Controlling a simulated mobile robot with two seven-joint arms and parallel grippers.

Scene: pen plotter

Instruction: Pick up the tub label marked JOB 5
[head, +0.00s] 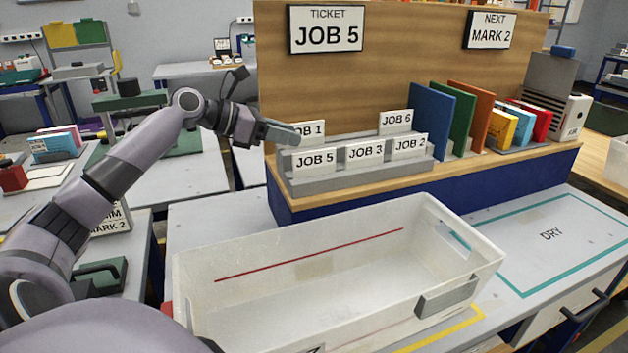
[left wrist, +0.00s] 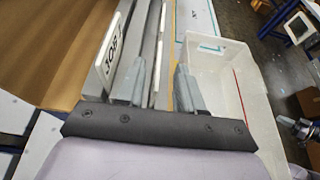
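The JOB 5 tub label (head: 316,161) is a white card standing upright at the left end of the front row of a grey rack (head: 390,178). JOB 3 (head: 364,152) and JOB 2 (head: 409,144) stand to its right. JOB 1 (head: 314,130) and JOB 6 (head: 396,121) stand behind. My left gripper (head: 297,134) is at the rack's left end, above JOB 5 and partly covering JOB 1. In the left wrist view the left gripper (left wrist: 157,90) is open; a thin white card edge shows between its fingers, its marking unreadable.
A large white tub (head: 330,275) with a red line inside stands below the rack. A ticket sign (head: 326,30) on the wooden board reads JOB 5. Coloured folders (head: 467,118) stand right of the rack. The DRY area (head: 552,235) at the right is clear.

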